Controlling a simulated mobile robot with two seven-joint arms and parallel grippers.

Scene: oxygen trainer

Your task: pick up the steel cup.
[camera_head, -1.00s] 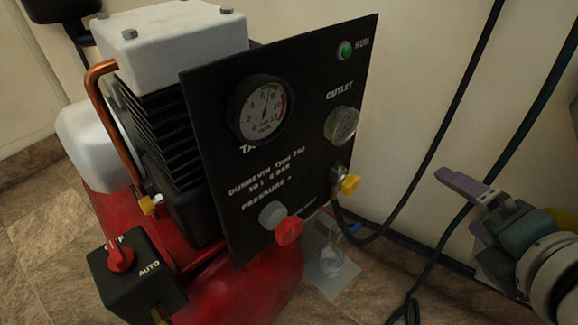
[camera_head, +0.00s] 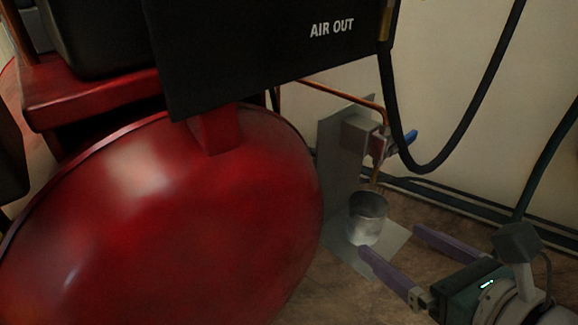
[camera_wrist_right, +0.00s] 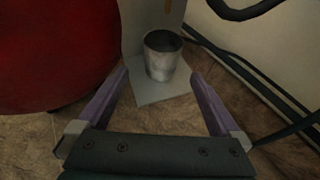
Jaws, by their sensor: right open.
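The steel cup (camera_head: 368,217) is a small grey metal cup, upright on a flat grey plate (camera_head: 390,246) low by the wall. It stands below a drain valve with a blue lever (camera_head: 406,142). My right gripper (camera_head: 388,238) comes in from the lower right with its two purple fingers apart, empty and pointing toward the cup. In the right wrist view, the cup (camera_wrist_right: 162,55) lies ahead, beyond the gap between the fingertips (camera_wrist_right: 160,76). The fingers do not appear to touch it. My left gripper is not in view.
A large red tank (camera_head: 170,220) fills the left, close beside the cup. A grey upright bracket (camera_head: 340,150) stands behind the cup. A black hose (camera_head: 470,120) hangs near the valve, and dark cables run along the wall base. Brown floor is open at the front.

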